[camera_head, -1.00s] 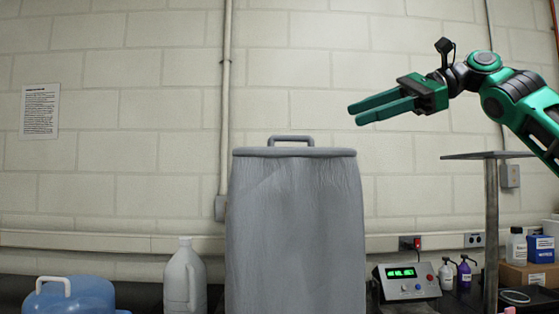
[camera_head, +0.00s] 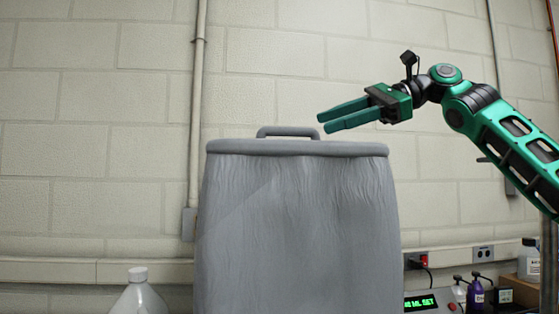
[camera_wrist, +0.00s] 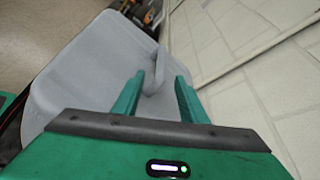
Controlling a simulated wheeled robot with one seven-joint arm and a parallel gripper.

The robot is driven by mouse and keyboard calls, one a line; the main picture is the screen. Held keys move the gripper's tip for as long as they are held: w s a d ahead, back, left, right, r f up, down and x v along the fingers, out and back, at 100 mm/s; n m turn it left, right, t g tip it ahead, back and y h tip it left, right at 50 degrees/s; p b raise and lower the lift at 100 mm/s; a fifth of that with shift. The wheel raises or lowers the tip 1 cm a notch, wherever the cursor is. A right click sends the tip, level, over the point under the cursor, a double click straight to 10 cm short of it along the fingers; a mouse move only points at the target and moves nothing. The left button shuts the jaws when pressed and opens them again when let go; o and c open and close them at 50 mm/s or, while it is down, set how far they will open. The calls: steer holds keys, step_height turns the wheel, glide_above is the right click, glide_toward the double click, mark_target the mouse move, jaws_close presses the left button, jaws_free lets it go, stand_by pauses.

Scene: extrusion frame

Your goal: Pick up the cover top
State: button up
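The grey cover top (camera_head: 330,149) is a flat lid with a raised loop handle (camera_head: 287,132). It sits on a tall grey draped body (camera_head: 300,230) in the middle of the head view. My gripper (camera_head: 322,122) is open and empty, above the lid and to the right of the handle, with its fingers pointing left. In the wrist view the lid (camera_wrist: 85,70) spreads out below, and the handle (camera_wrist: 155,75) shows beyond and between the fingertips (camera_wrist: 158,84). The gripper appears apart from the handle.
A block wall with a vertical pipe (camera_head: 196,110) stands behind. A white jug (camera_head: 139,294) is at lower left.

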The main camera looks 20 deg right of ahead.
mark_target(315, 130)
steer(key=x, duration=0.4)
steer(key=shift+w+a, duration=0.25)
steer(key=shift+r+x, duration=0.15)
steer(key=shift+x, duration=1.4)
steer(key=shift+r+x, duration=0.15)
steer(key=shift+x, duration=1.45)
steer(key=shift+s+a, duration=0.1)
jaws_close()
